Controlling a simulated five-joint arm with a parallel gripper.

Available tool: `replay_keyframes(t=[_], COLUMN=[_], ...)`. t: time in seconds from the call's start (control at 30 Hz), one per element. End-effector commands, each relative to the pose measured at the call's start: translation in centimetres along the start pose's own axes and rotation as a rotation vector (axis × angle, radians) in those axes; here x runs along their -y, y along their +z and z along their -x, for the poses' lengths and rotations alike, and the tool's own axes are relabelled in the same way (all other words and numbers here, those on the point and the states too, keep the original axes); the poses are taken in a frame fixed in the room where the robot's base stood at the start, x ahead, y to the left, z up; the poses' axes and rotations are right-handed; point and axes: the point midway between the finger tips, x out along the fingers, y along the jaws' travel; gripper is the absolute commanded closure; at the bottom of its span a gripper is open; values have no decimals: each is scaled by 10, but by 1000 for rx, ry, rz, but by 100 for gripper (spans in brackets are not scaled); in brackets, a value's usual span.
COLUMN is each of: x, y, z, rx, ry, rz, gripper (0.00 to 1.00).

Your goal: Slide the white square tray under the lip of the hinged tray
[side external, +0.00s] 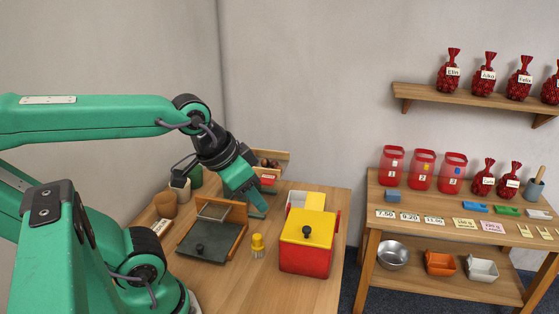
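A dark flat tray with a knob (204,250) and wooden side pieces lies on the table; it may be the hinged tray, but its hinge is not clear. A small pale panel (213,211) sits at its back edge. A white squarish piece (297,198) shows behind the red box; I cannot tell if it is the white square tray. My gripper (256,203) points down above the table, right of the dark tray and left of the white piece. Its fingertips are small and overlap the background, so whether it is open or shut is unclear.
A red box with a yellow lid (309,229) stands at the table's right. A small yellow-capped jar (258,246) stands between it and the dark tray. Brown cups (165,205) stand at the left, a wooden bin (272,160) at the back. The front table area is clear.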

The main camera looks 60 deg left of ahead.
Motion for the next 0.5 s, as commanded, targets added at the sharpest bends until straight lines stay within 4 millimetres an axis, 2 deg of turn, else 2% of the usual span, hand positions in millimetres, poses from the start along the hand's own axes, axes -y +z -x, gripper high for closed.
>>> replay_keyframes(t=[0.03,0.2,0.23,0.37,0.5], x=[0,0,0,2,4], y=[0,-2,-3,-12,-29], z=[0,0,0,0,-2], rx=[0,2,4,18,45], ry=[0,-1,-1,-3,-5], rz=[0,-5,-8,-31,-78], gripper=[64,97,100,100,100])
